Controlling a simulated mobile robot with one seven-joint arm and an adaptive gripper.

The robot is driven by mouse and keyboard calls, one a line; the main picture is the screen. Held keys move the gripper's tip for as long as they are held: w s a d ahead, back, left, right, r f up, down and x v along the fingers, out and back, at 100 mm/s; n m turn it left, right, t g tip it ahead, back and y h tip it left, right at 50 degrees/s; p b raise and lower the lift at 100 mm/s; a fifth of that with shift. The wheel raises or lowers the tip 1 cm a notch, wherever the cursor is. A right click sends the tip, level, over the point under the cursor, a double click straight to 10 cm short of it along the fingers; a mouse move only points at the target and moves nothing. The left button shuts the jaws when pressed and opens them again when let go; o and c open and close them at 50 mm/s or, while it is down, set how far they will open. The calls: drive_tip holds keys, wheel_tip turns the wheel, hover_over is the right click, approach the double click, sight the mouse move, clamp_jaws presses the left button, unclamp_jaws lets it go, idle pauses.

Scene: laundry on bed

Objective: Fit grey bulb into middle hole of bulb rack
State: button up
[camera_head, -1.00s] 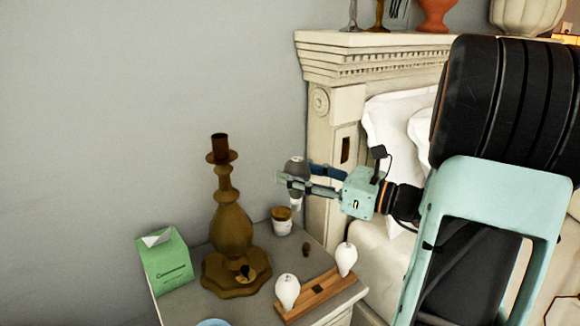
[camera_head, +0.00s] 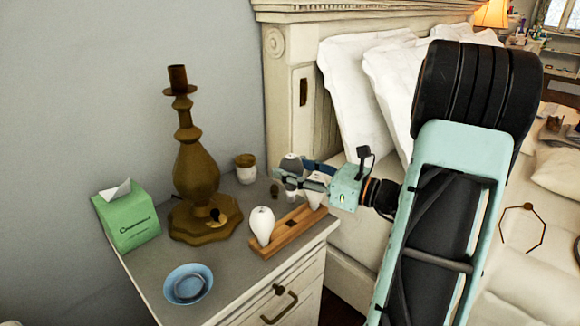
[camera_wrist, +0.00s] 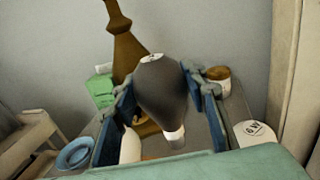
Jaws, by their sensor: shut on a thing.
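The grey bulb (camera_head: 291,163) is held in my gripper (camera_head: 300,178), whose two fingers are shut on it from either side. In the wrist view the grey bulb (camera_wrist: 162,92) sits between the blue-edged fingers with its dark round end up and its pale base down. The wooden bulb rack (camera_head: 277,243) lies on the nightstand, below the held bulb. One white bulb (camera_head: 262,226) stands in its near-left end, another white bulb (camera_head: 317,198) in its far-right end. The middle hole (camera_head: 291,223) shows as a dark empty square between them. The held bulb is clear of the rack.
A brass candlestick (camera_head: 197,172), a green tissue box (camera_head: 128,220), a blue bowl (camera_head: 188,287) and a small white-and-brown jar (camera_head: 246,168) stand on the nightstand (camera_head: 222,262). The bed headboard post (camera_head: 290,110) rises behind my gripper.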

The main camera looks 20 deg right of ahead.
sight(291, 201)
idle(0.3)
drive_tip(key=shift+f+b, duration=2)
drive_tip(key=shift+f, duration=1.95)
drive_tip(key=shift+f+b, duration=0.45)
drive_tip(key=shift+f, duration=0.35)
drive_tip(key=o, duration=1.2)
drive_tip(key=shift+c, duration=0.2)
drive_tip(key=v, duration=1.2)
